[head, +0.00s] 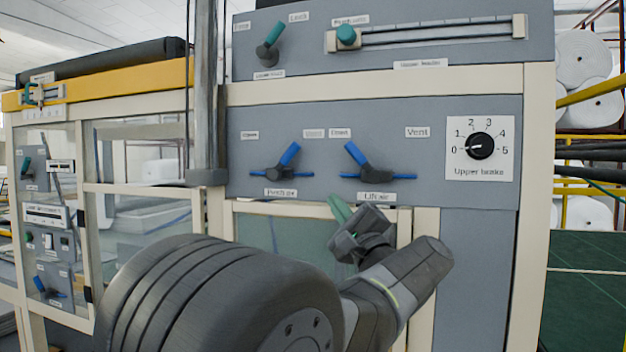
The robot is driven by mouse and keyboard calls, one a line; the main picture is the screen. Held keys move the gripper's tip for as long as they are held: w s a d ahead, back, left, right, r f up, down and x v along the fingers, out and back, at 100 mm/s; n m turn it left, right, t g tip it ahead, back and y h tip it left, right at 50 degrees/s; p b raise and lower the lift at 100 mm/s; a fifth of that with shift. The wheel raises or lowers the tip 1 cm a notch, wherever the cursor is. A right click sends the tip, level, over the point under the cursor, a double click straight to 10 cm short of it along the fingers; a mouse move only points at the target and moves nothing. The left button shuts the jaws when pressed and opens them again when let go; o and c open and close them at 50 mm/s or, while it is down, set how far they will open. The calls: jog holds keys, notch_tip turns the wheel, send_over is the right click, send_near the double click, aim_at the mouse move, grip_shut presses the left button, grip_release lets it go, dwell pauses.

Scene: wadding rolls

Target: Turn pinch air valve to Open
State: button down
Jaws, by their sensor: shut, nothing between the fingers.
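The pinch air valve (288,155) is on the grey control panel, above its label, which reads roughly "Pinch air" (281,192). Its blue handle points up and leans right, toward the faint "Vent" label (314,133). Its "Open" label (250,135) is to the upper left. My gripper (340,208) is below and right of this valve, in front of the panel's lower edge. Its green fingers are shut and empty, pointing up and left. It appears apart from the valve handle.
The lift air valve (354,155), with a blue handle leaning left, is just above my gripper. A black upper brake knob (480,146) points near 0 at right. Above are a teal lever (272,38) and a slider (346,36). A grey post (206,90) stands left of the panel.

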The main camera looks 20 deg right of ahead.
aim_at(316, 175)
jog(key=p+x, duration=0.4)
jog(key=x, duration=0.6)
jog(key=shift+r, duration=0.15)
jog(key=shift+w+a+r+p, duration=0.15)
jog(key=shift+a+r+p, duration=0.25)
jog(key=shift+a, duration=0.2)
jog(key=shift+w+a+r+p, duration=0.1)
jog(key=shift+a+r+p, duration=0.15)
jog(key=shift+a+r, duration=0.35)
jog(key=shift+w+a, duration=0.1)
jog(key=shift+a, duration=0.1)
jog(key=shift+r, duration=0.1)
